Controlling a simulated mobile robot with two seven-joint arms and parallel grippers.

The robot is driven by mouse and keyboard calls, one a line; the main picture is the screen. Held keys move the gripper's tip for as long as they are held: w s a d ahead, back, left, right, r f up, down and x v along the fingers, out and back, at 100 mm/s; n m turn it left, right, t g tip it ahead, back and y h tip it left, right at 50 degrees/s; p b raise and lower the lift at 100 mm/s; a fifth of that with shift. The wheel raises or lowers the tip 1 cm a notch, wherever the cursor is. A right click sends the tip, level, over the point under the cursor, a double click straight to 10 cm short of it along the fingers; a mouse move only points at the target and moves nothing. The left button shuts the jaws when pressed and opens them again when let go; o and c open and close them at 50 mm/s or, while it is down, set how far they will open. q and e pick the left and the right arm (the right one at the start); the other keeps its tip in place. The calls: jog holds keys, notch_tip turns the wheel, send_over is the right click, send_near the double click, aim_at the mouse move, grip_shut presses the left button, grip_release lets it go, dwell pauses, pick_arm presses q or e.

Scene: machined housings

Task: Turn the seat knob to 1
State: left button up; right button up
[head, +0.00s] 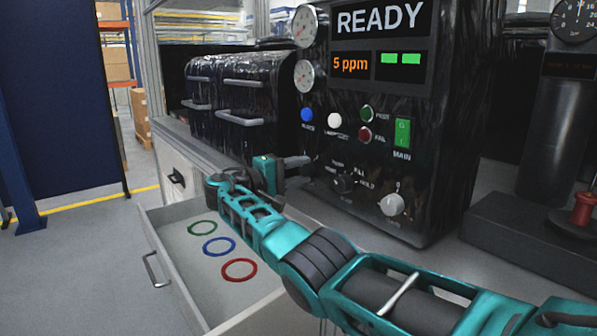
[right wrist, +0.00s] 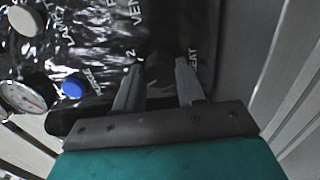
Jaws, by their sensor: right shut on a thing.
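My right gripper (head: 306,161) reaches to the left part of the black machine panel (head: 318,143). In the right wrist view its two fingers (right wrist: 160,64) stand on either side of a dark form, the seat knob (right wrist: 160,80), and are shut on it. The word SEAT (right wrist: 193,60) is printed beside the right finger, and a 2 (right wrist: 131,54) shows near the left fingertip. The knob's pointer cannot be made out. In the head view the gripper hides the knob. My left gripper is not in view.
The panel also carries a blue button (head: 307,115), a white button (head: 334,120), a black selector (head: 343,183), a pale knob (head: 392,204) and a green main switch (head: 402,133). An open drawer (head: 185,262) with coloured rings lies below my arm. Black drawer cases (head: 240,95) stand at left.

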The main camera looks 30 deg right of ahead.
jog(key=o, duration=1)
jog(key=shift+o, duration=0.2)
jog(key=shift+a, duration=0.1)
jog(key=s+a+b, duration=0.1)
jog(key=a+b, duration=0.1)
jog(key=a, duration=1)
jog(key=shift+a, duration=0.4)
